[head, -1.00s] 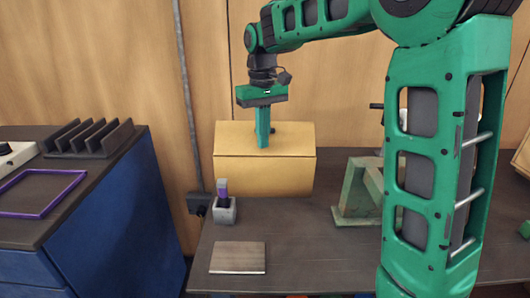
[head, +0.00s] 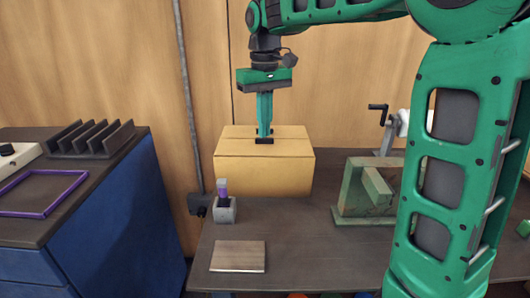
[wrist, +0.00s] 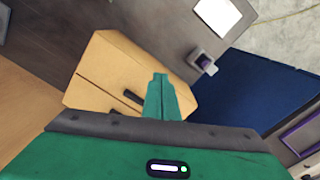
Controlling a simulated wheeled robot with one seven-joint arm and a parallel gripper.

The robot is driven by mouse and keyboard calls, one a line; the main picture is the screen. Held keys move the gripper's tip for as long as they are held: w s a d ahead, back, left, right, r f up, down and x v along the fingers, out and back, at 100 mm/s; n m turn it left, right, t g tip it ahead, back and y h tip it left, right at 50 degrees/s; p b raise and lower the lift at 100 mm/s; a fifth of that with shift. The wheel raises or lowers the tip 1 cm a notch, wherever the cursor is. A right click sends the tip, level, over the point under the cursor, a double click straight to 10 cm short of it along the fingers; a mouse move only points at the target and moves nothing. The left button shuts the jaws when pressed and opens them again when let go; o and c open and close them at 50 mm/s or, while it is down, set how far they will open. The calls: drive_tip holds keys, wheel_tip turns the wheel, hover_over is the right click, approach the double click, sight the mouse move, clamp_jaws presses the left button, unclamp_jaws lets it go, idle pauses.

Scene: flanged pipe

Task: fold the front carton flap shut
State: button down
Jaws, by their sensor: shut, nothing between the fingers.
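The carton (head: 262,175) is a tan box standing at the back of the table. Its front flap (head: 238,147) lies about flat across the top, level with the box's front edge. A dark strip shows on the top beside my fingertips. My gripper (head: 264,133) points straight down over the middle of the carton top, fingers shut and empty. Whether the tips touch the flap cannot be told. In the wrist view the carton (wrist: 105,65) shows a seam across its top, and the shut fingers (wrist: 159,80) partly cover it.
A flat wooden plate (head: 238,256) lies near the table's front. A green stand (head: 362,200) is to the right. The table (head: 300,250) is clear between.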

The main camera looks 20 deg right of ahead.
drive_tip(key=shift+r, duration=2.75)
